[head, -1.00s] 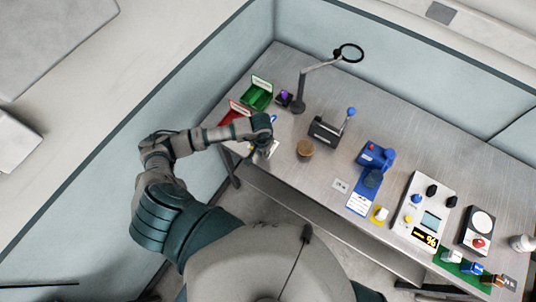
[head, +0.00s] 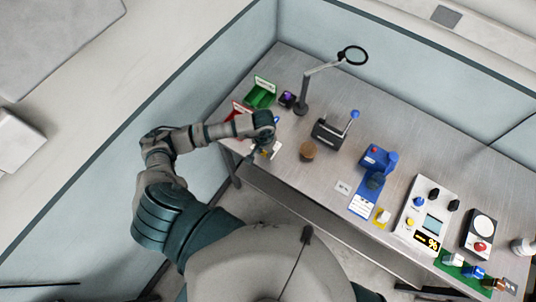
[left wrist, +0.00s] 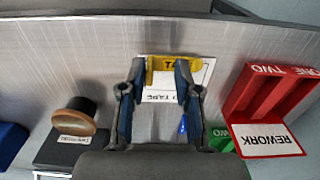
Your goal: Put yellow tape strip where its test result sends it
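The yellow tape strip (left wrist: 174,64) lies on a white card (left wrist: 160,98) partly reading "TAPE" in the left wrist view. My left gripper (left wrist: 160,68) is open, with its two fingers spread over the card. The strip shows between and beyond the fingertips, and its right end reaches past the right finger. I cannot tell whether a finger touches it. In the head view my left gripper (head: 265,142) is over the card at the table's left end and hides most of it. The red REWORK bin (left wrist: 275,100) is right of the gripper. My right gripper is not in view.
A green bin (head: 260,95) stands behind the red bin (head: 236,112). A magnifier lamp (head: 302,105) rises behind.

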